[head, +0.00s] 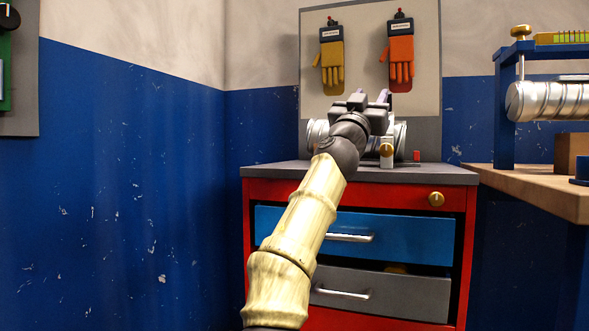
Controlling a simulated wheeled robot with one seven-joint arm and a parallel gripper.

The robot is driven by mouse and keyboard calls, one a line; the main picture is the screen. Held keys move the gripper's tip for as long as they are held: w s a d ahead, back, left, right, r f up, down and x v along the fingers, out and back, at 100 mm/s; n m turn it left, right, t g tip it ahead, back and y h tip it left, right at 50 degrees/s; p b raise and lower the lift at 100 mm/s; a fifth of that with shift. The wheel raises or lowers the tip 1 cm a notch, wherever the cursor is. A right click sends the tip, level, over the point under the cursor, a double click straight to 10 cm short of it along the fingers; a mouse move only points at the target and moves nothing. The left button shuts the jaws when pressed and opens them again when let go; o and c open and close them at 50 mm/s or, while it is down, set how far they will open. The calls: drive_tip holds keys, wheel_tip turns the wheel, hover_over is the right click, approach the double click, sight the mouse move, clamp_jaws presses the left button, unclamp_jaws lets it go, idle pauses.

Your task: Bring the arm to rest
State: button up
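My arm reaches forward from the bottom of the head view, over the red cabinet (460,240). My gripper (370,97) is at the far end of the arm, above the grey cabinet top (440,174). Its two purple-tipped fingers look apart, and I see nothing between them. The wrist hides part of a silver ribbed duct piece (400,138) on a stand behind it. I cannot tell whether the gripper touches anything.
A board (365,20) with a yellow glove (331,65) and an orange glove (401,62) hangs behind. The cabinet has a blue drawer (410,238) and a grey drawer (415,296). A wooden bench (540,190) with a silver spiral duct (550,100) stands right.

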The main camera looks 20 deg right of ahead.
drive_tip(key=shift+r, duration=0.1)
wheel_tip(320, 180, up, 22)
drive_tip(key=p, duration=2.2)
